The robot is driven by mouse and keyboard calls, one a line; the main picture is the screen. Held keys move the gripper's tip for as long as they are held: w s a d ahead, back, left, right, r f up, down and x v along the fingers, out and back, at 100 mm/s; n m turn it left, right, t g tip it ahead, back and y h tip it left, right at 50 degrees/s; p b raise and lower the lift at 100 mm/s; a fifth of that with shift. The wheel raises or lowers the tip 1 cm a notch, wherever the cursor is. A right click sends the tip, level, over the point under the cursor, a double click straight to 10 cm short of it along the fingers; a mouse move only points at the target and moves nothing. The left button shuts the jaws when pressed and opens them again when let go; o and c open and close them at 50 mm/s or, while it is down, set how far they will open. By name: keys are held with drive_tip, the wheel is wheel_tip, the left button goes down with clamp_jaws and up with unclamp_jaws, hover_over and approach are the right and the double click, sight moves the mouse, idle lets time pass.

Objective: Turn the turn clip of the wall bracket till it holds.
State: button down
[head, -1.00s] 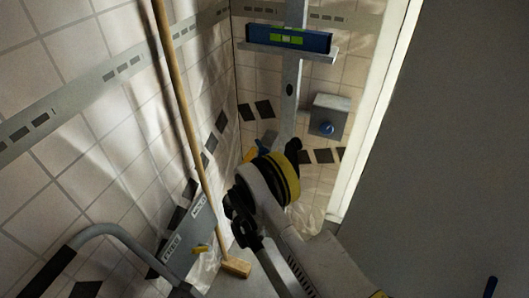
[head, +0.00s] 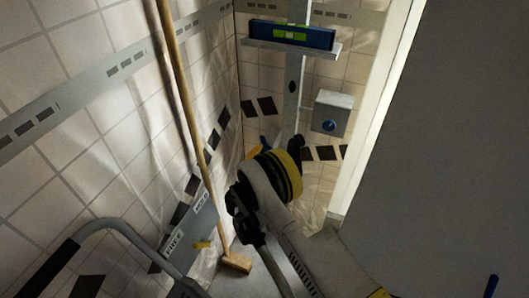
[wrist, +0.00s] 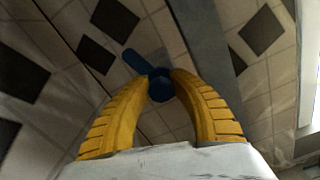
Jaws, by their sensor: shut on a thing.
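My gripper has yellow fingers (wrist: 161,92) that curve in on a blue turn clip, seen in the wrist view. The clip has a round part (wrist: 161,91) between the fingertips and a flat arm (wrist: 135,62) reaching up and left. The fingers are shut on the round part. A grey upright (wrist: 202,55) stands just right of it, and its wall bracket cannot be clearly told. In the head view a small blue piece (head: 263,139) shows beside the grey upright (head: 292,95). My own wrist hides most of the gripper and clip there.
A blue spirit level (head: 290,34) lies on a grey ledge (head: 300,47) across the upright. A grey box (head: 333,103) with a blue knob (head: 329,126) is on the wall to the right. A broom (head: 190,100) leans at left beside a grey labelled panel (head: 190,232) and a curved rail (head: 110,224).

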drive_tip(key=m, duration=0.4)
drive_tip(key=shift+d, duration=0.1)
drive_tip(key=m, duration=0.4)
drive_tip(key=shift+f, duration=0.1)
drive_tip(key=m, duration=0.3)
drive_tip(key=shift+m, duration=2.2)
drive_tip(key=c, duration=1.1)
unclamp_jaws()
drive_tip(key=shift+c, duration=0.2)
